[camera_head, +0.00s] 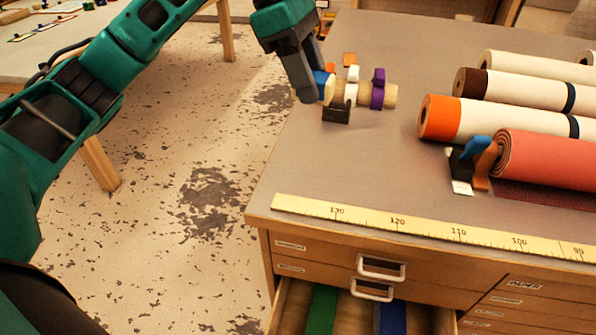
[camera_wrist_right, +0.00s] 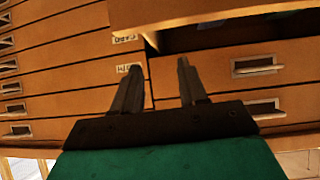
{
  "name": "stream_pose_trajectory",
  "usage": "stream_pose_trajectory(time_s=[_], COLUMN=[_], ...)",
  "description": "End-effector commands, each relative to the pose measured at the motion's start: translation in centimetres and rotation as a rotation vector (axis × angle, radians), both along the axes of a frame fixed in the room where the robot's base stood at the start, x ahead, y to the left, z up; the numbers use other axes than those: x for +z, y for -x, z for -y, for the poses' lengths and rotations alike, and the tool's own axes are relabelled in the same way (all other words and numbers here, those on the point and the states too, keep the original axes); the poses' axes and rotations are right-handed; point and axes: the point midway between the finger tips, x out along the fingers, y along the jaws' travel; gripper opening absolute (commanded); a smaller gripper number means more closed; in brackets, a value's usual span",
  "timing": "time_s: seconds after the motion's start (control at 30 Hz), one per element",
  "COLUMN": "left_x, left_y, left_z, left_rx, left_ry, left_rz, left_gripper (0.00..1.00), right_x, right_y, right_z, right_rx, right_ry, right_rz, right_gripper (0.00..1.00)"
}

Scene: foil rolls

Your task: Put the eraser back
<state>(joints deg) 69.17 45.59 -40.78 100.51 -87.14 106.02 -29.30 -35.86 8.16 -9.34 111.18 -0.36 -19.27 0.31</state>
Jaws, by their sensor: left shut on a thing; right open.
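My left gripper (camera_head: 308,88) is at the left end of a short wooden rod (camera_head: 391,95) on the grey tabletop (camera_head: 400,50). It is shut on a small blue-and-cream piece (camera_head: 325,86), mostly hidden by the fingers. I cannot tell whether this piece is the eraser or part of the rod's set. A white ring (camera_head: 352,75) and a purple ring (camera_head: 378,88) are around the rod, with a dark block (camera_head: 336,111) in front. My right gripper (camera_wrist_right: 160,88) is open and empty, facing drawer fronts in the right wrist view.
Several rolls lie at the right, including an orange-ended roll (camera_head: 455,119) and a red roll (camera_head: 545,158). A black stand (camera_head: 460,166) with a blue item (camera_head: 474,147) is beside the red roll. A yellow ruler (camera_head: 430,227) lies along the front edge. An open drawer (camera_head: 350,318) is below.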

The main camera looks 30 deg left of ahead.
Motion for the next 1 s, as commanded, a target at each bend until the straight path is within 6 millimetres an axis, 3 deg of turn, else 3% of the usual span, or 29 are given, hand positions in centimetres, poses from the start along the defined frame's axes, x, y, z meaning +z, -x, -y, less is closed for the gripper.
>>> stream_pose_trajectory(time_s=[0.2,0.47,0.57,1.0], left_x=[1.9,2.3,0.6,-10.8], left_y=[-0.3,-0.5,-0.4,-0.4], left_z=[-1.7,-2.7,-2.8,-2.8], left_rx=[0.313,0.475,0.484,0.481], left_ry=[0.001,-0.001,-0.002,0.000], left_rz=[0.000,-0.004,-0.007,-0.009], left_gripper=[0.16,0.16,0.16,0.16], right_x=[0.0,0.0,-0.2,-1.1], right_y=[0.0,0.0,0.0,0.0], right_z=[0.0,0.0,0.0,0.0], right_rx=[0.000,0.000,0.000,-0.001], right_ry=[0.000,0.000,0.000,0.001], right_rz=[0.000,0.000,0.000,0.000], right_gripper=[0.43,0.43,0.43,0.43])
